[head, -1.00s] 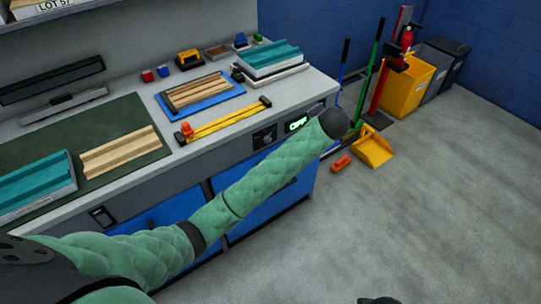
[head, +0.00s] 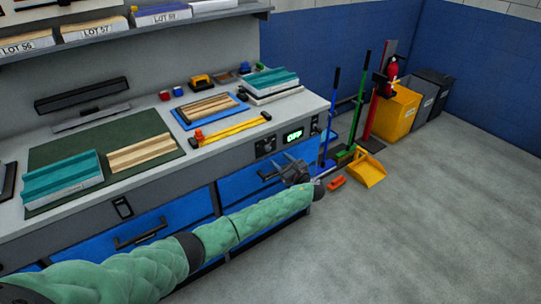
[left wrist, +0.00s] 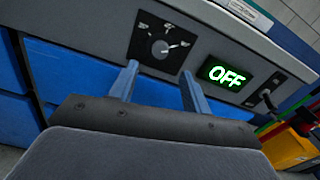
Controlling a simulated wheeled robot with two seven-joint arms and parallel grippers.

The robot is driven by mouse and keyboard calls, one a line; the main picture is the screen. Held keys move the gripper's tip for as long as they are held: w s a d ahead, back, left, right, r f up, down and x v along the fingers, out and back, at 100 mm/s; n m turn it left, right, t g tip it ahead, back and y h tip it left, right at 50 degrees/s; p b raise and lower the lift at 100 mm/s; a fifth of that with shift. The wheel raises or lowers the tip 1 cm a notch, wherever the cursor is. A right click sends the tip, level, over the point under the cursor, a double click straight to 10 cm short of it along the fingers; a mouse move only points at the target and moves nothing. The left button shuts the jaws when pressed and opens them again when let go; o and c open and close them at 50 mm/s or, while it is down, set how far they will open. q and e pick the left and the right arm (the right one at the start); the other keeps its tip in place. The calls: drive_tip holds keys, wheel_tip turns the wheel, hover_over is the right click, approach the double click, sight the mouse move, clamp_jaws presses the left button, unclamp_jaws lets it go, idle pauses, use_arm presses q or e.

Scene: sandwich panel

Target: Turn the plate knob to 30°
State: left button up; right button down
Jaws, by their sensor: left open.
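The plate knob (left wrist: 160,48) is a small round knob on a dark square dial plate on the bench's front panel. In the head view the dial (head: 265,146) is left of a green lit display (head: 293,135). The display (left wrist: 227,77) reads OFF in the left wrist view. My left gripper (head: 279,168) is below and in front of the panel, apart from the knob. Its two fingers (left wrist: 158,85) are spread and empty, with the knob beyond the gap between them. My right gripper is not in view.
The workbench top (head: 215,150) holds a yellow clamp bar (head: 235,130), a blue tray (head: 187,122) and a green mat (head: 60,146). Blue drawers (head: 240,185) lie under the panel. A yellow dustpan (head: 370,171) and brooms stand at right. The grey floor (head: 430,220) is open.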

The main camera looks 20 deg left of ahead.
sight(269, 150)
use_arm(q)
drive_tip(key=shift+m, duration=0.9)
drive_tip(key=p+x, duration=0.1)
drive_tip(key=x, duration=0.5)
drive_tip(key=shift+a, duration=0.1)
drive_tip(key=shift+p+x, duration=0.3)
drive_tip(key=shift+x, duration=0.55)
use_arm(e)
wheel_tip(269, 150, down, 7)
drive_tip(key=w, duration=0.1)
use_arm(q)
drive_tip(key=c, duration=1)
